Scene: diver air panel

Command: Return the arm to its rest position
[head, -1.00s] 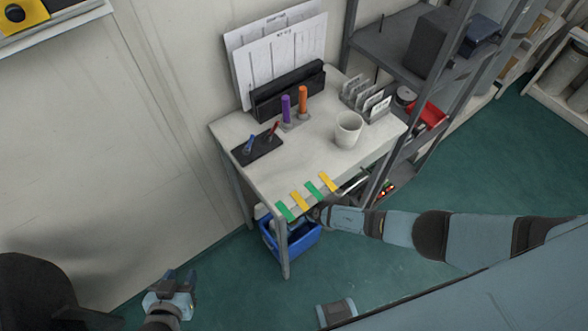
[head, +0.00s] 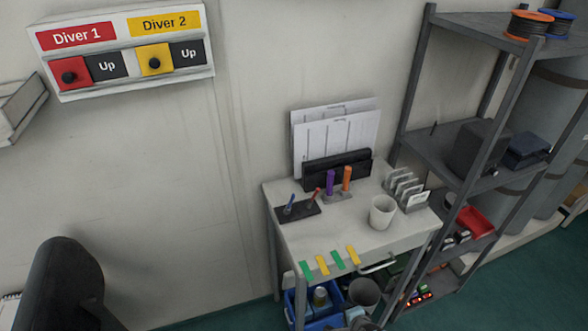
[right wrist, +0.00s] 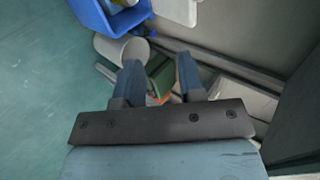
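My right gripper (right wrist: 160,82) shows in the right wrist view with its two fingers apart and nothing held between them. It points down toward the area by the blue bin (right wrist: 112,14), with a green object (right wrist: 159,78) beyond the fingertips. In the head view the right gripper cannot be made out.
A white desk (head: 340,225) holds a mug (head: 382,212), markers and a file rack (head: 335,168). The blue bin also shows under it (head: 290,306). A grey shelf unit (head: 440,150) stands at right. A Diver 1/Diver 2 panel (head: 122,82) hangs at upper left.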

